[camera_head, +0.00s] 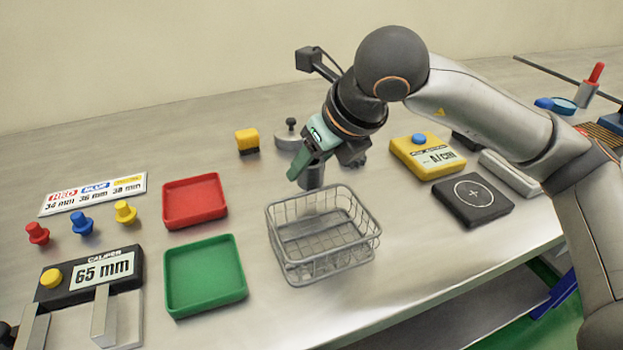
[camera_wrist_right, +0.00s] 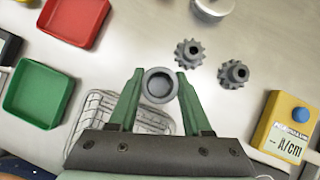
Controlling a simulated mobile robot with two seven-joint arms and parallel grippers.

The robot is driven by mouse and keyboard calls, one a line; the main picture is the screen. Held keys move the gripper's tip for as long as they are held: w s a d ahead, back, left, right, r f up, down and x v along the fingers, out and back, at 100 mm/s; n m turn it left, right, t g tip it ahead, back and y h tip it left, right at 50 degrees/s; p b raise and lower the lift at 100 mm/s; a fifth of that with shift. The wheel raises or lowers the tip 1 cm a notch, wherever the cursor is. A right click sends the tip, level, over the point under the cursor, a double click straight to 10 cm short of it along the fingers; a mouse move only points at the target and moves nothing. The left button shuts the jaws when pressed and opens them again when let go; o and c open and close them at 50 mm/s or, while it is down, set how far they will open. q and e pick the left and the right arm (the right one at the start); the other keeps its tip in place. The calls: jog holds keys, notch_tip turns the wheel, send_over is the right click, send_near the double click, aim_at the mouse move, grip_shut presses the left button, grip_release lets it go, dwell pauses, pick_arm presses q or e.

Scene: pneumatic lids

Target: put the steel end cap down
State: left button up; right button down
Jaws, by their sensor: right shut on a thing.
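The steel end cap (camera_head: 313,177) is a short grey cylinder held at the far rim of the wire basket (camera_head: 376,235) in the head view. In the right wrist view the end cap (camera_wrist_right: 159,86) shows its round, hollow end between two green fingers. My right gripper (camera_wrist_right: 158,88) is shut on it; it also shows in the head view (camera_head: 308,172), pointing down. The basket (camera_wrist_right: 97,102) lies partly under the gripper in the wrist view. I cannot tell whether the cap touches anything below.
A red tray (camera_head: 194,222) and a green tray (camera_head: 205,298) stand left of the basket. Two dark gears (camera_wrist_right: 188,52) lie beyond the gripper. A yellow gauge (camera_head: 428,157) and a black scale (camera_head: 473,201) stand right. Bare table lies between basket and scale.

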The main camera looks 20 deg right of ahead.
aim_at(318, 173)
notch_tip(318, 173, down, 3)
jog(key=shift+w+d+r, duration=0.1)
jog(key=shift+d, duration=0.05)
jog(key=shift+f, duration=0.3)
pick_arm(q)
jog(key=shift+w+r, duration=0.3)
jog(key=shift+w+r+t, duration=0.15)
jog(key=shift+w+t, duration=0.1)
jog(key=shift+t, duration=0.15)
pick_arm(e)
jog(key=shift+b, duration=0.3)
jog(key=c, duration=0.6)
grip_release()
jog(key=shift+f, duration=0.1)
pick_arm(q)
jog(key=shift+w+a+r, duration=0.1)
jog(key=shift+w+r, duration=0.25)
